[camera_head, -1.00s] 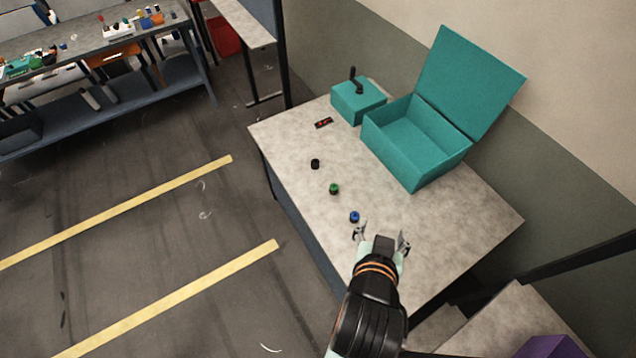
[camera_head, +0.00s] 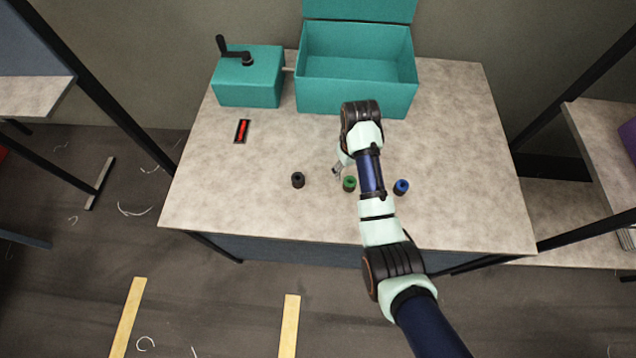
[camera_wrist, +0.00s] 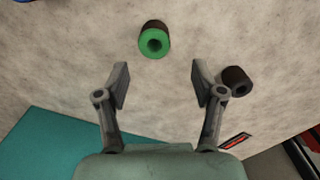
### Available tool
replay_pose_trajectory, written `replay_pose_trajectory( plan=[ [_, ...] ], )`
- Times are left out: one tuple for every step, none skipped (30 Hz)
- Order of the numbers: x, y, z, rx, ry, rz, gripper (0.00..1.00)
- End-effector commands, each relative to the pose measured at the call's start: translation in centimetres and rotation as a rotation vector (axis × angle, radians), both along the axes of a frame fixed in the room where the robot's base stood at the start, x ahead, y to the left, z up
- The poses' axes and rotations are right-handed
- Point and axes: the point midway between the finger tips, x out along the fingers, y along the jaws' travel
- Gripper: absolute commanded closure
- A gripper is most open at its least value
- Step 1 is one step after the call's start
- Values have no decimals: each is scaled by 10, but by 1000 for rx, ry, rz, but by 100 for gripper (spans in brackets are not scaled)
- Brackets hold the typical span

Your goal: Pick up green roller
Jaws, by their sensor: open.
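The green roller (camera_head: 349,184) stands on the table, between the black roller on its left and my arm on its right. In the wrist view the green roller (camera_wrist: 154,41) is a short dark cylinder with a green end face and a hole, lying just beyond the fingertips. My gripper (camera_wrist: 159,78) is open and empty, its two fingers spread apart on either side of the roller's line. In the head view one finger of my gripper (camera_head: 338,170) shows beside the green roller; the rest is hidden by my arm.
A black roller (camera_head: 298,180) and a blue roller (camera_head: 401,187) stand on the grey table (camera_head: 460,215). Behind are an open teal box (camera_head: 356,97), a teal crank box (camera_head: 248,85) and a red-marked black piece (camera_head: 242,131).

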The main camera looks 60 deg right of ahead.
Motion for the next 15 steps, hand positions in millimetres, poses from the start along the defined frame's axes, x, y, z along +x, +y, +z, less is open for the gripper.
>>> replay_pose_trajectory(
  plan=[
    [0, 1, -2, 1, 1, 0, 32],
    [0, 1, -5, 1, 2, 1, 32],
    [0, 1, -11, 2, 1, 1, 32],
    [0, 1, -15, 1, 2, 1, 32],
    [0, 1, -19, 1, 2, 1, 32],
    [0, 1, -24, 1, 2, 1, 32],
    [1, 1, -25, 1, 1, 1, 32],
    [1, 1, -26, 0, 0, 2, 32],
    [1, 1, -26, -1, -1, 2, 32],
    [1, 1, -26, -1, -1, 2, 32],
    [1, 1, -28, -1, -1, 2, 32],
    [1, 1, -33, 0, 0, 2, 32],
    [1, 1, -37, 0, 0, 2, 32],
    [1, 0, -42, 1, 1, 2, 32],
    [1, 0, -50, 0, 0, 2, 32]
  ],
)
